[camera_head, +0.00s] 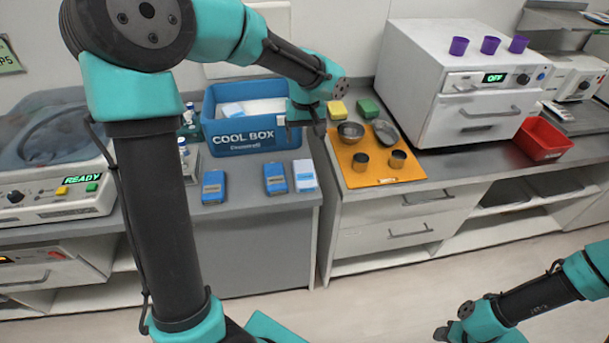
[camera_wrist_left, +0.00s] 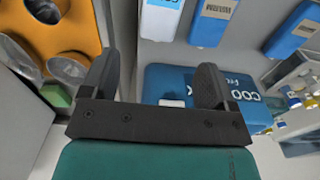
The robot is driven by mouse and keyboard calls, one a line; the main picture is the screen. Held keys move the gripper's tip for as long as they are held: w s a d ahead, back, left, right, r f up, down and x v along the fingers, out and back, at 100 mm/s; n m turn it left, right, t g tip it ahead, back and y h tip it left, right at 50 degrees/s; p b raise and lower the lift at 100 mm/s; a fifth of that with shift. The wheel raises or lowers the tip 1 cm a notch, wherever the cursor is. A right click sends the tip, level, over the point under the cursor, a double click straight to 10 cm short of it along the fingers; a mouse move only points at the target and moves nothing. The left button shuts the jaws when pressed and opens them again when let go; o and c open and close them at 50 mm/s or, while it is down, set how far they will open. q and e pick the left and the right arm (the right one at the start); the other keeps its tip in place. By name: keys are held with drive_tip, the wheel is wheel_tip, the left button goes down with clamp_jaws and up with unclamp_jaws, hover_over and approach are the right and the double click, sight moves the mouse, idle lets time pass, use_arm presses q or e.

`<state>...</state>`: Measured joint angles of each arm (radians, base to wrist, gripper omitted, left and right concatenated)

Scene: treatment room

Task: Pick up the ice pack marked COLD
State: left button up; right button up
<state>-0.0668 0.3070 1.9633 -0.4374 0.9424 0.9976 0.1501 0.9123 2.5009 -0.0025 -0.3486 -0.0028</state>
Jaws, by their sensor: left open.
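Two blue ice packs (camera_head: 213,187) (camera_head: 275,178) and a paler white and light-blue pack (camera_head: 304,175) lie at the front of the counter; their print is too small for me to tell which is marked COLD. The pale pack (camera_wrist_left: 159,18) and the blue ones (camera_wrist_left: 213,18) (camera_wrist_left: 293,30) also show at the top of the left wrist view. My left gripper (camera_wrist_left: 155,82) is open and empty, at the right end of the cool box and behind the packs in the head view (camera_head: 306,118). My right gripper (camera_head: 442,333) is low at the bottom edge, its jaws unclear.
The blue cool box (camera_head: 228,143) stands behind the packs with white items inside. Bottles (camera_head: 187,150) stand at its left. An orange mat (camera_head: 372,178) with metal bowls and cups lies to the right, with green and yellow blocks behind. A white oven (camera_head: 430,110) and red bin (camera_head: 543,140) stand farther right.

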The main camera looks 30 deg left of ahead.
use_arm(q)
hover_over(305, 172)
wheel_tip(305, 172, down, 10)
drive_tip(key=shift+w+r, duration=0.1)
drive_tip(key=shift+w, duration=0.05)
idle(0.3)
drive_tip(key=shift+a+f, duration=0.1)
drive_tip(key=shift+f, duration=2.5)
drive_tip(key=shift+c, duration=0.3)
drive_tip(key=c, duration=0.7)
